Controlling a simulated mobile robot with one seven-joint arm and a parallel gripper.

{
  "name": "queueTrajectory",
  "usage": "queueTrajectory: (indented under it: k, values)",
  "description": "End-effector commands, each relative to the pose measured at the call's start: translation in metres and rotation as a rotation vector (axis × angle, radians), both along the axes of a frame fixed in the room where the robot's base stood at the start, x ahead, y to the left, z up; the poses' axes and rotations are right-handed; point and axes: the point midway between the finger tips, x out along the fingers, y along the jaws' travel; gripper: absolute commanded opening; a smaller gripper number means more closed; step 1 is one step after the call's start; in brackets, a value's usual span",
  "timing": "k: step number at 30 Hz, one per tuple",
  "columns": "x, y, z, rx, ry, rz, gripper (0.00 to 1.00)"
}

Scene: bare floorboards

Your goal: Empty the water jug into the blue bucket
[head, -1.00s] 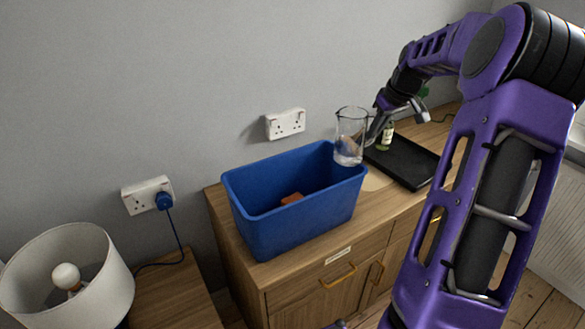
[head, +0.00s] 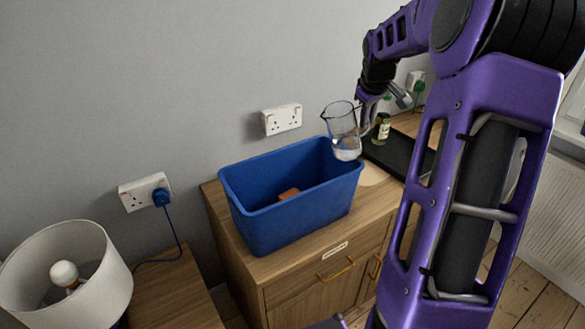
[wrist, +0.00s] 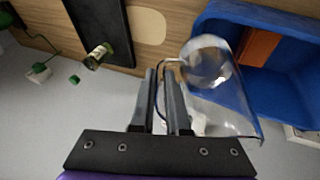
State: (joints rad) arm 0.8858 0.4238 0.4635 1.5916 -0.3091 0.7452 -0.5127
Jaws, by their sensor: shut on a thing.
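The water jug (head: 342,128) is clear glass with a little clear water low inside. It is tilted, its top leaning left, above the right end of the blue bucket. My gripper (head: 362,122) is shut on the jug at its right side. In the wrist view the fingers of my gripper (wrist: 168,88) close on the jug's handle, with the glass jug (wrist: 215,85) to their right. The blue bucket (head: 290,218) is a rectangular tub on the wooden cabinet. A brown-orange block (head: 289,194) lies inside it; the bucket (wrist: 270,105) also fills the wrist view's right.
A black tray (head: 400,157) lies on the cabinet right of the bucket, with a small green bottle (head: 382,130) by it. A pale round mat (head: 371,174) lies between. A white lamp (head: 85,262) stands at left. Wall sockets (head: 282,119) are behind.

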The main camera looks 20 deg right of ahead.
Motion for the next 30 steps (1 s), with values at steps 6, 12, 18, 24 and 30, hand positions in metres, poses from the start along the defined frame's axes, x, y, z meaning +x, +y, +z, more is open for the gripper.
queueTrajectory:
  k: [6, 12, 18, 24, 30]
  values:
    - [0.002, 0.015, 0.010, -0.143, 0.010, 0.007, 0.00]
    - [0.003, 0.029, 0.006, -0.268, 0.021, 0.007, 0.00]
    - [0.003, 0.040, 0.003, -0.393, 0.029, 0.004, 0.00]
    - [0.004, 0.048, 0.010, -0.532, 0.038, 0.002, 0.00]
    - [0.005, 0.055, 0.026, -0.662, 0.045, 0.004, 0.00]
